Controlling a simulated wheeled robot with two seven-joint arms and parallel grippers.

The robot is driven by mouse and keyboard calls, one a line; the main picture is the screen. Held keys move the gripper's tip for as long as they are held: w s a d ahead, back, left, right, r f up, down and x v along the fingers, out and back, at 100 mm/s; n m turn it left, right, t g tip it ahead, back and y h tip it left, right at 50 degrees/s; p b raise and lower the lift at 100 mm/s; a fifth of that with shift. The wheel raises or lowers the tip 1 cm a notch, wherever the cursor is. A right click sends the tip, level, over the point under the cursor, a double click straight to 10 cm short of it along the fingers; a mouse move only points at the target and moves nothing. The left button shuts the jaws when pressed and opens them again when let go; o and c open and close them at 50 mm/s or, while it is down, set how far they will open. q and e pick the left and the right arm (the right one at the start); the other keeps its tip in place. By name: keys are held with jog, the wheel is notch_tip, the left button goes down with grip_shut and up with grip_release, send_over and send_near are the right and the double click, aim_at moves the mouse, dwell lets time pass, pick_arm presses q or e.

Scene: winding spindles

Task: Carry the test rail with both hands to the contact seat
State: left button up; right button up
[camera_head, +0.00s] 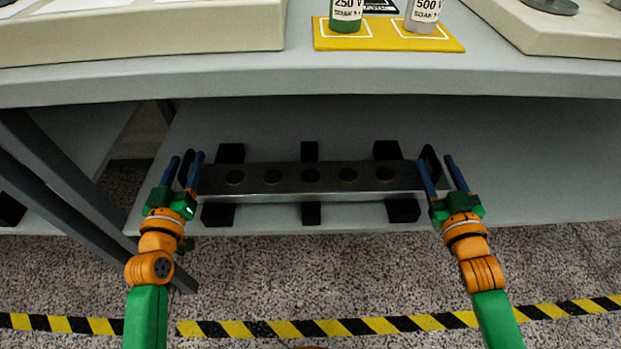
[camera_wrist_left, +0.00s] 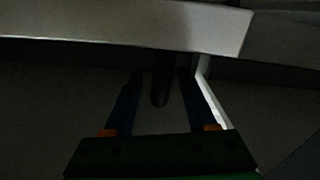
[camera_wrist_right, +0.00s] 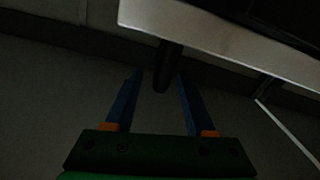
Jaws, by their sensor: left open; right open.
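The test rail (camera_head: 290,182) is a long dark metal bar with several round holes along its top. It lies level on black support blocks on the lower shelf. A black handle stands at each end. My left gripper (camera_head: 185,162) is open, its fingers on either side of the left handle; that handle also shows between the fingers in the left wrist view (camera_wrist_left: 161,85). My right gripper (camera_head: 437,163) is open, its fingers on either side of the right handle, which shows in the right wrist view (camera_wrist_right: 166,68). I cannot identify the contact seat in these views.
The upper tabletop (camera_head: 330,85) overhangs the shelf (camera_head: 520,180) behind the rail. On it are a yellow plate (camera_head: 385,42) with a green (camera_head: 345,18) and a grey canister, and beige panels at both sides. A grey table leg (camera_head: 75,180) stands left of my left gripper.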

pick_arm(q)
jog(key=shift+w, duration=0.8)
pick_arm(e)
jog(key=shift+w, duration=0.8)
pick_arm(q)
grip_shut()
pick_arm(e)
grip_shut()
